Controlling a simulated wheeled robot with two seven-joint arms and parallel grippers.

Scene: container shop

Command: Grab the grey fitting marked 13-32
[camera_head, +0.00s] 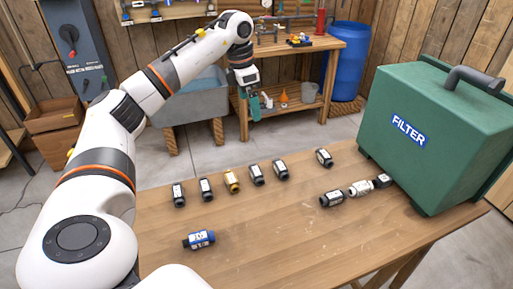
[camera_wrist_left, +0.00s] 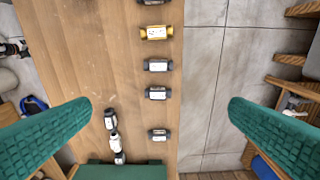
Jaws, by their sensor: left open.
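Several small fittings lie on the wooden table; their markings are too small to read, so I cannot tell which one is 13-32. A light grey fitting (camera_head: 359,188) lies between two dark ones near the green case; it also shows in the left wrist view (camera_wrist_left: 113,143). A row holds dark fittings (camera_head: 256,174) with pale labels and one yellow fitting (camera_head: 232,181). A blue fitting (camera_head: 199,239) lies nearer the front. My left gripper (camera_head: 257,104) is open and empty, raised above and beyond the row. Its green fingers (camera_wrist_left: 160,105) frame several fittings from above in the wrist view.
A green case (camera_head: 440,130) labelled FILTER stands at the table's right end, close to the light grey fitting. The table (camera_head: 275,235) is clear around its front middle. Behind are a workbench (camera_head: 290,48), a grey sink (camera_head: 195,98) and a blue barrel (camera_head: 348,60).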

